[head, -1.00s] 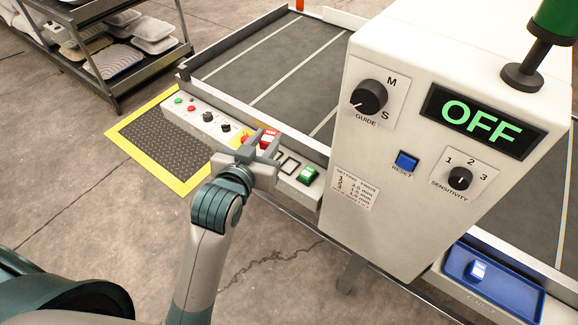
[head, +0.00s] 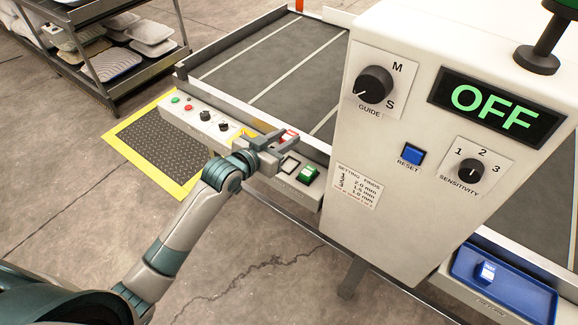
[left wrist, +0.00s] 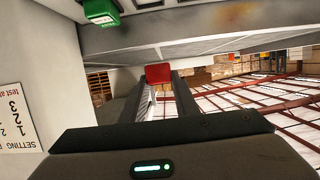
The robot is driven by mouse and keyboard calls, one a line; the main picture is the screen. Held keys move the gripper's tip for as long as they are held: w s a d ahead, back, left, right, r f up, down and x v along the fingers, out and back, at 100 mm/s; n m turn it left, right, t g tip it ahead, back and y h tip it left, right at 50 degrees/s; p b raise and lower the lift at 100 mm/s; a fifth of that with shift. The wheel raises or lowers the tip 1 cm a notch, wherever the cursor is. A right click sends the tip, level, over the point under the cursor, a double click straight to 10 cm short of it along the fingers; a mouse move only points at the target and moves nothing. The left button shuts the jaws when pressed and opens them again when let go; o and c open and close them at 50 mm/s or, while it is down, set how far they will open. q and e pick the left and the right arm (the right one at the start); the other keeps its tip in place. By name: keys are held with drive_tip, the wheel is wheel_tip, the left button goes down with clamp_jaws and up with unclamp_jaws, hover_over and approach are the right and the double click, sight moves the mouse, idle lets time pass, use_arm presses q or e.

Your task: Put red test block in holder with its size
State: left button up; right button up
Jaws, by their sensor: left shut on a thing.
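A small red block (head: 289,134) with a pale label on top is between the fingertips of my left gripper (head: 281,141), which is shut on it over the control strip. The left wrist view shows the red block (left wrist: 158,73) at the far end of the two dark fingers. A dark-framed square slot (head: 290,165) is on the strip just right of the gripper; the gripper hides part of the strip. I cannot tell whether the block is clear of the strip. My right gripper is not in view.
A white machine housing (head: 345,225) with an OFF display (head: 495,110) stands close to the right. A blue tray (head: 515,299) holds a small white-and-blue piece. The belt (head: 300,80) is bare.

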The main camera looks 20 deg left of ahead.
use_arm(q)
hover_over(285, 170)
drive_tip(key=shift+w+f, duration=0.1)
drive_tip(key=shift+f, duration=3)
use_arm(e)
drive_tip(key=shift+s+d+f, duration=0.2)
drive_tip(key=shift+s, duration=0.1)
use_arm(q)
drive_tip(key=shift+f, duration=1.9)
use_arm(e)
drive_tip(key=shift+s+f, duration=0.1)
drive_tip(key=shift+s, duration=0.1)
use_arm(q)
drive_tip(key=shift+f, duration=0.1)
drive_tip(key=o, duration=1.1)
drive_tip(key=shift+c, duration=0.2)
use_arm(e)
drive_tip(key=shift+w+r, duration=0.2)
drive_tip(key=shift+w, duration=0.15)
